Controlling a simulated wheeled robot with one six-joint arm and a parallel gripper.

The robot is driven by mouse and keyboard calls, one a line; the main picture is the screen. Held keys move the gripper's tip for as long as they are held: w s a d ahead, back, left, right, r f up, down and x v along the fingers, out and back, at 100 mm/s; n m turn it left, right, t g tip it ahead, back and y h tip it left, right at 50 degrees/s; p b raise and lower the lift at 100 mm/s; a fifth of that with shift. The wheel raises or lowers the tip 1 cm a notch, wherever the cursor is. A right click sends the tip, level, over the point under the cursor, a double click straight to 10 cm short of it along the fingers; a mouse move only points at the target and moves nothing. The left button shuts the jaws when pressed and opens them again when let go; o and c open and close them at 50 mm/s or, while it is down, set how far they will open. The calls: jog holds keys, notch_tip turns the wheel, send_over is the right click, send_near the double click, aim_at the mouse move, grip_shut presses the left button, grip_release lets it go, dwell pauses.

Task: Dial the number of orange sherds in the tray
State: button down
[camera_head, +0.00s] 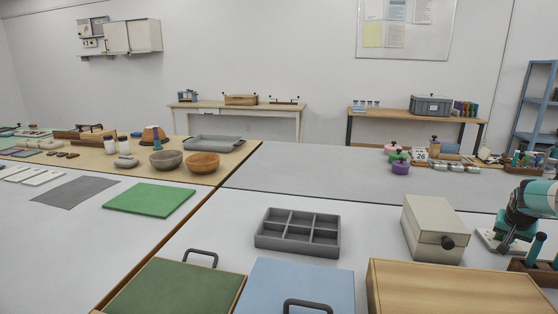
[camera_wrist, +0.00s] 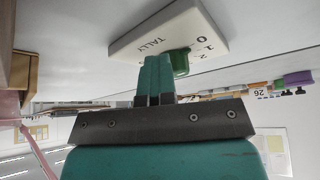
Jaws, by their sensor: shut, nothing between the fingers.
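A white dial board (camera_wrist: 140,35) marked TALLY, with the figures 0, 1 and 2 showing, is upside down in the wrist view. Its green knob (camera_wrist: 181,62) is beside my fingertips; I cannot tell whether they touch. My gripper (camera_wrist: 157,60) is shut and empty. In the head view my teal arm is at the right edge, over the white board (camera_head: 487,238). A grey tray with compartments (camera_head: 298,236) stands on the front table and looks empty. A flat grey tray (camera_head: 212,144) lies on the back table; no orange sherds can be made out in it.
A cream box with a dark knob (camera_head: 432,228) stands left of my arm. A wooden tool holder (camera_head: 540,271) is close at its right. A wooden box (camera_head: 455,290) fills the front right. Two bowls (camera_head: 203,163) stand at the back left. The grey tabletop (camera_head: 310,170) beyond is mostly clear.

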jog(key=shift+w+a+f, duration=0.1)
jog(key=shift+a+f, duration=0.15)
jog(key=shift+w+a+b, duration=0.2)
jog(key=shift+a+b, duration=0.1)
jog(key=shift+a, duration=0.05)
jog(key=shift+w+a+r+b, duration=0.1)
jog(key=shift+w+a+b, duration=0.3)
jog(key=shift+w, duration=0.25)
jog(key=shift+s+a, duration=0.25)
jog(key=shift+a, duration=0.05)
jog(key=shift+r+p, duration=1.8)
jog(key=shift+r, duration=1.25)
